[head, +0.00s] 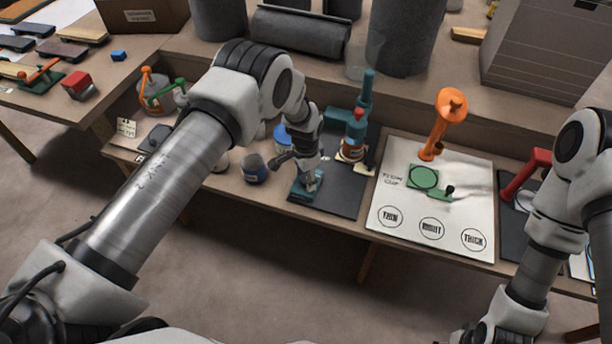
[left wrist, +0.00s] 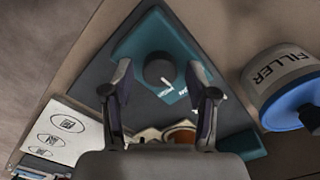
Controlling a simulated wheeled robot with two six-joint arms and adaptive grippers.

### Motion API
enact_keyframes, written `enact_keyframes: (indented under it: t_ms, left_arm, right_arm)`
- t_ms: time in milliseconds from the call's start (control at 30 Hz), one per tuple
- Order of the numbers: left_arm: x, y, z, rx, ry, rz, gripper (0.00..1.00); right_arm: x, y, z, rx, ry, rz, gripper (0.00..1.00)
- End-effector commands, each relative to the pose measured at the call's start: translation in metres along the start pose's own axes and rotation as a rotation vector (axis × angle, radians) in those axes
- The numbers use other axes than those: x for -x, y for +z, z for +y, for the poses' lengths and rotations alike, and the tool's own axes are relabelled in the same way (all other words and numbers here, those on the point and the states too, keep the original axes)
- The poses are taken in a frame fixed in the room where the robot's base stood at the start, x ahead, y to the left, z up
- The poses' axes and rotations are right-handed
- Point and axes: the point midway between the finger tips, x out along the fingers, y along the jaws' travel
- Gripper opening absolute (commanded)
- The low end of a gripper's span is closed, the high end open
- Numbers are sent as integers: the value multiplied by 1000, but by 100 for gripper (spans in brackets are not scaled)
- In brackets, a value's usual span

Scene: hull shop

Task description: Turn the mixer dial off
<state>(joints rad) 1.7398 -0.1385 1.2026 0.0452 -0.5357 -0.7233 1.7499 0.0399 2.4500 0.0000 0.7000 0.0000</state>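The mixer is teal, with a wide base (head: 303,192) at the front of a dark mat and a column (head: 365,95) behind. In the left wrist view its round black dial (left wrist: 159,68) sits on the teal base (left wrist: 135,45). A white pointer mark shows at the dial's lower right edge, with small white lettering nearby that I cannot read. My left gripper (left wrist: 162,98) is open and empty, its fingers apart on both sides below the dial. In the head view the left gripper (head: 308,178) is over the mixer base and hides the dial. My right gripper's fingers are not visible.
A flow cup sheet (head: 395,200) lies to the right. Floor is free in front.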

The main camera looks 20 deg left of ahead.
Motion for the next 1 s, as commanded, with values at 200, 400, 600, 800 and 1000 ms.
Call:
enact_keyframes:
  t_ms: [200, 400, 600, 800, 1000]
  left_arm:
    - [0, 0, 0, 0, 0, 0, 2]
    - [0, 0, 0, 8, 1, 0, 2]
    - [-2, 1, 0, 58, 1, -1, 2]
    - [-3, 0, 0, 172, 1, -1, 2]
    - [-3, 1, 0, 339, 0, -1, 2]
  right_arm:
    - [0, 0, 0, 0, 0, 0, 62]
    - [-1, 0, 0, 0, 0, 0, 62]
    - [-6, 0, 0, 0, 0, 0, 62]
    - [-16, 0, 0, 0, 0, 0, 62]
    - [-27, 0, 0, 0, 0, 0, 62]
